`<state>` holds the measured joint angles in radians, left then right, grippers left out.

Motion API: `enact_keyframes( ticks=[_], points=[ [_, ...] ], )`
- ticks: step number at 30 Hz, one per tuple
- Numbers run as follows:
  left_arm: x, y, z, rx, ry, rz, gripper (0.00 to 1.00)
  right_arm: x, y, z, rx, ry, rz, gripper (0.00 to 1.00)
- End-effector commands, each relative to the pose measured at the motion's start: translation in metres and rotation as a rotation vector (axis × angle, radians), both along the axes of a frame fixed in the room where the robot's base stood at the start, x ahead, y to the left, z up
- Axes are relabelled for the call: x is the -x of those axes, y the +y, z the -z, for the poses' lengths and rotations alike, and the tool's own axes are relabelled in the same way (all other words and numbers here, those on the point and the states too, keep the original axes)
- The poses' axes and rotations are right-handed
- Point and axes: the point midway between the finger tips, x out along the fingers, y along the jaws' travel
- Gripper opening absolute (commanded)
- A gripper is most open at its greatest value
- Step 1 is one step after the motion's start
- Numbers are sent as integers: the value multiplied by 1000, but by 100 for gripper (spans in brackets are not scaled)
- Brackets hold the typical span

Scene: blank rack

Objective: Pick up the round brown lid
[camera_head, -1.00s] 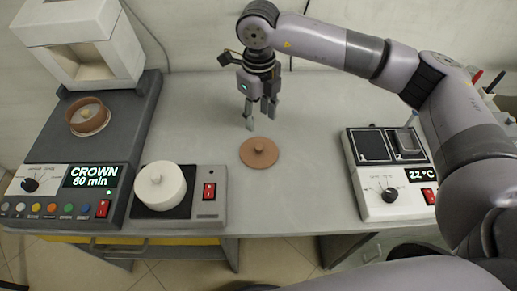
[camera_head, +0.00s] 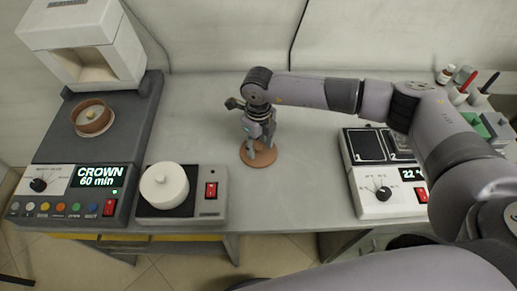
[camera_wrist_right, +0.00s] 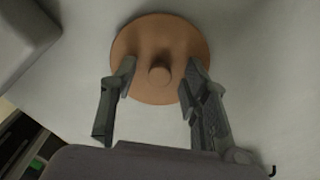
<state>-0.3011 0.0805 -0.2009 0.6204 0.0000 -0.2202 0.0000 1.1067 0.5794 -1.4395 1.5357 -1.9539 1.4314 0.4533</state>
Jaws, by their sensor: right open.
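The round brown lid (camera_head: 246,158) lies flat on the grey table in the middle of the head view, partly hidden by my right gripper (camera_head: 262,150). In the right wrist view the lid (camera_wrist_right: 160,28) shows as a full disc with a small round knob (camera_wrist_right: 159,74) at its middle. My right gripper (camera_wrist_right: 157,78) is open there, one finger on each side of the knob, with a gap between the knob and each finger. I cannot tell whether the fingertips touch the lid. My left gripper is not in view.
A device with a white round pot (camera_head: 164,186) stands left of the lid. Further left is a furnace unit (camera_head: 110,125) with a brown dish (camera_head: 93,118). A white hot plate device (camera_head: 380,190) stands to the right. The table (camera_head: 300,190) around the lid is clear.

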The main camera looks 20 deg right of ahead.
Motion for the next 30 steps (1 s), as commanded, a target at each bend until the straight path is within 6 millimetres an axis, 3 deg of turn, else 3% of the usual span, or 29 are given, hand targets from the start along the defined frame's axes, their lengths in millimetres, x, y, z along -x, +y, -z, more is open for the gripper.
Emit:
enact_keyframes(
  ticks=[5, 24, 30],
  points=[
    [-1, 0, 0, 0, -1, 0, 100, 0, 0, 0, 0, 0, 0, 42],
    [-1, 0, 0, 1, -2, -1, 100, 0, 0, 0, 0, 0, 0, 0],
    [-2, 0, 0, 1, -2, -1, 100, 0, 0, 0, 0, -1, 0, 0]
  ],
)
